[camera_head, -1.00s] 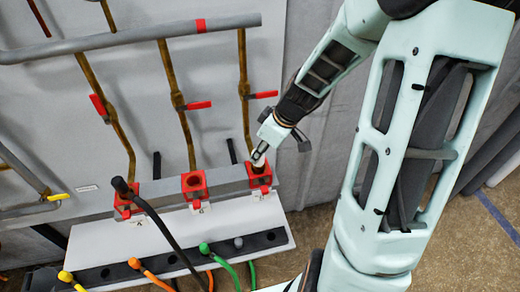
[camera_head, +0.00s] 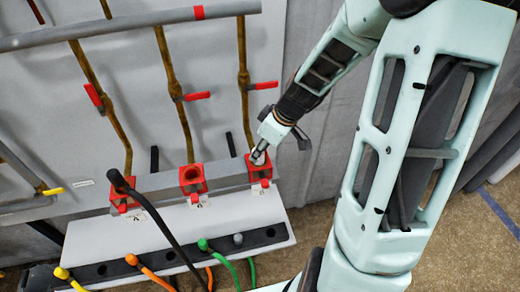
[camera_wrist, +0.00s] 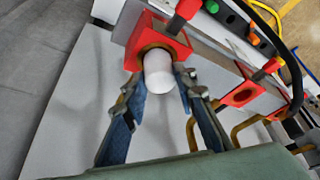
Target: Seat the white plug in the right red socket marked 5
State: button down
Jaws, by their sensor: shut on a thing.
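The white plug (camera_wrist: 160,76) is between the fingers of my gripper (camera_wrist: 160,88) in the wrist view, and the gripper is shut on it. The plug's far end is at the mouth of the right red socket (camera_wrist: 146,28), roughly in line with it; I cannot tell how deep it sits. In the head view, my gripper (camera_head: 261,152) is right over the right red socket (camera_head: 260,172), and the plug there is mostly hidden. The number on the socket's label is too small to read.
The middle red socket (camera_head: 193,180) is empty. Brown pipes with red valve handles (camera_head: 197,96) rise behind. A black strip (camera_head: 170,259) with coloured plugs lies in front.

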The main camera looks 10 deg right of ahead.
jog(key=shift+f+b, duration=0.3)
jog(key=shift+b, duration=0.2)
dwell(0.5)
jog(key=c, duration=1.5)
grip_release()
jog(key=v, duration=1.2)
